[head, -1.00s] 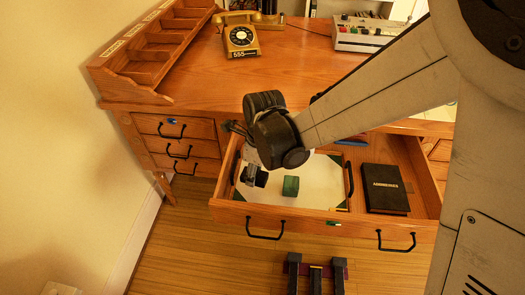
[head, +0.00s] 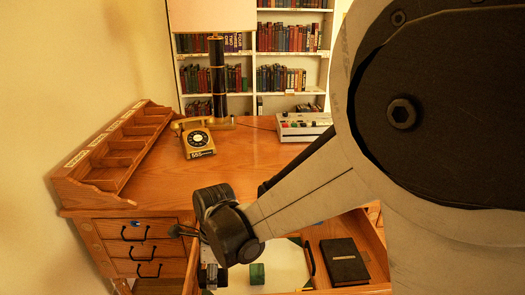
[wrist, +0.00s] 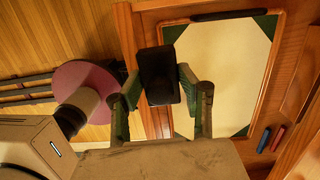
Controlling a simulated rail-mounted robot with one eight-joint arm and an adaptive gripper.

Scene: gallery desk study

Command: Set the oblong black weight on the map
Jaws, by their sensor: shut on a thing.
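The oblong black weight (wrist: 158,68) is held between the fingers of my gripper (wrist: 158,86) in the wrist view. In that view it overlaps the left edge of a cream sheet (wrist: 222,60) with dark green corners, inside the open drawer. I cannot tell for certain whether this blank-looking sheet is the map, nor how high the weight is above it. The weight is hard to make out there.
A black book (head: 344,262) lies at the drawer's right. Red (wrist: 278,138) and blue (wrist: 264,140) small items lie by the sheet. The desktop (head: 235,160) holds a gold telephone (head: 197,141), a lamp (head: 217,75) and a button console (head: 302,126). Pigeonholes (head: 115,155) line its left.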

